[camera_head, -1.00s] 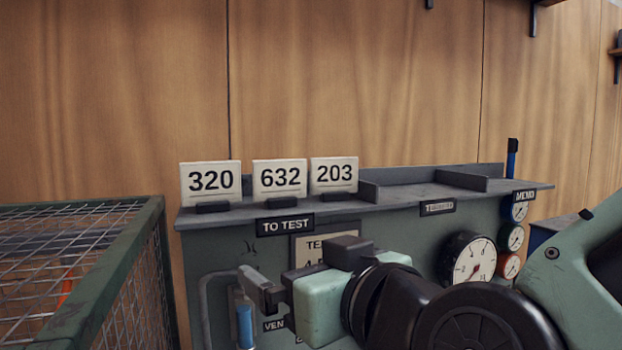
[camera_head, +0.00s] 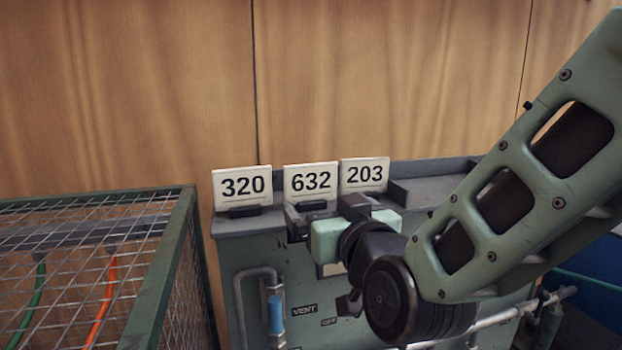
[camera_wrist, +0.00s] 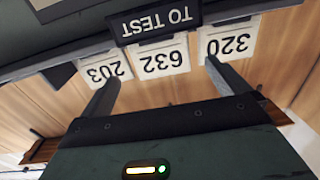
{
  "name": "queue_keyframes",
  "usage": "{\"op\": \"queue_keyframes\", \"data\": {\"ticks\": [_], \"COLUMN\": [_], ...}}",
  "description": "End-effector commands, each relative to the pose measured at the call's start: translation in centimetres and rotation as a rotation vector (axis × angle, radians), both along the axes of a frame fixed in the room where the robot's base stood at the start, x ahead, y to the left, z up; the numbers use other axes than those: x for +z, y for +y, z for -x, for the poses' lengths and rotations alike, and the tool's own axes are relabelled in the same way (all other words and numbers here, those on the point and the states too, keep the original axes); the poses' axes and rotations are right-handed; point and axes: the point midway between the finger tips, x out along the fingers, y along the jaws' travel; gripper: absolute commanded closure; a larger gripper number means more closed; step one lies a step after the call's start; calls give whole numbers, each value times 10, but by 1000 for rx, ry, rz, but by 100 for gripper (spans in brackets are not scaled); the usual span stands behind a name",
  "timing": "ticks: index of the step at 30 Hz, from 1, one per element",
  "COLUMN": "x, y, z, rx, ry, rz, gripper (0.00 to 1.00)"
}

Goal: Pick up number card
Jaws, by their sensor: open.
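Three white number cards stand upright in dark holders on the grey-green panel's top shelf: card 320 (camera_head: 242,187) at left, card 632 (camera_head: 311,181) in the middle, card 203 (camera_head: 364,174) at right. My gripper (camera_head: 297,215) is open and empty, just in front of and below card 632, hiding part of its holder. In the wrist view the cards appear upside down. Card 632 (camera_wrist: 163,64) lies between the two spread fingers, with card 203 (camera_wrist: 103,74) beyond the left finger and card 320 (camera_wrist: 229,46) near the right fingertip.
A "TO TEST" label (camera_wrist: 153,22) is on the panel's front edge. A green-framed mesh cage (camera_head: 95,260) stands at left. A pipe with a blue handle (camera_head: 276,313) is below the shelf. A wooden wall (camera_head: 150,90) rises behind the cards.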

Motion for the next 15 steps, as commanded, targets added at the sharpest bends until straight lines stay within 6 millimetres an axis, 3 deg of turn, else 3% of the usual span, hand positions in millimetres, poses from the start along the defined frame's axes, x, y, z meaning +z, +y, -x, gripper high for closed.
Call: {"op": "queue_keyframes", "data": {"ticks": [15], "x": [8], "y": [15], "z": [-47], "rx": [0], "ry": [1], "rz": [3], "gripper": [0]}}
